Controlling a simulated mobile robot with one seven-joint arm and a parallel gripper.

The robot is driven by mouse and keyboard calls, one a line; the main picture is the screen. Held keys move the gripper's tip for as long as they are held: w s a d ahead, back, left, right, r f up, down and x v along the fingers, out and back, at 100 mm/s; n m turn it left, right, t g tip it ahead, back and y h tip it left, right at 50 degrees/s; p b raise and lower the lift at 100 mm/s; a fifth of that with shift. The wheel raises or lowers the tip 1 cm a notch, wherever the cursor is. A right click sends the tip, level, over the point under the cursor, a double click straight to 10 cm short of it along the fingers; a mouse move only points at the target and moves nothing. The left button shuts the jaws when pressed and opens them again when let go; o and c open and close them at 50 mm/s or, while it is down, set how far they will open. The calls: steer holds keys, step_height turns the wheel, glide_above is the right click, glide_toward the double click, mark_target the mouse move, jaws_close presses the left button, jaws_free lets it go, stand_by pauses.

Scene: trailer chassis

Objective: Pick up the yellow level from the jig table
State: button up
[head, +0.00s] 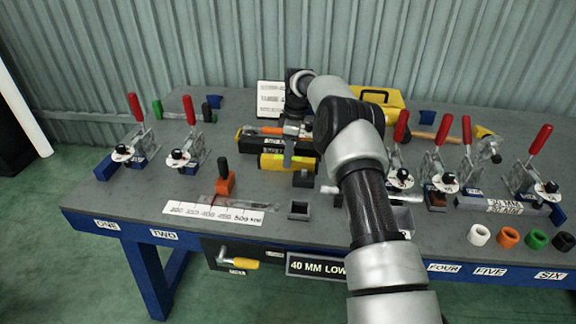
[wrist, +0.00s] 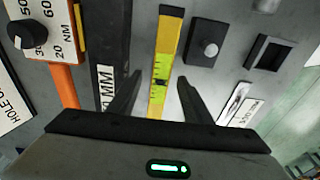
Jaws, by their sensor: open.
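The yellow level (head: 272,162) lies on the jig table (head: 140,200), left of centre, in front of a long black box. In the wrist view the yellow level (wrist: 167,40) runs up the picture, with greenish vials along it. My gripper (wrist: 159,88) is open and empty, one dark finger on each side of the level. I cannot tell how far above the table the fingertips are.
The black box (wrist: 113,45) lies close left of the level, and a dark block with a round knob (wrist: 205,43) close right. An orange-handled tool (wrist: 62,80) lies farther left. Red-handled clamps (head: 190,140) stand along the table. A yellow case (head: 385,100) is at the back.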

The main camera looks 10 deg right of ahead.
step_height(320, 180, down, 2)
steer(key=shift+a+f, duration=0.1)
steer(key=shift+a, duration=0.05)
jaws_close()
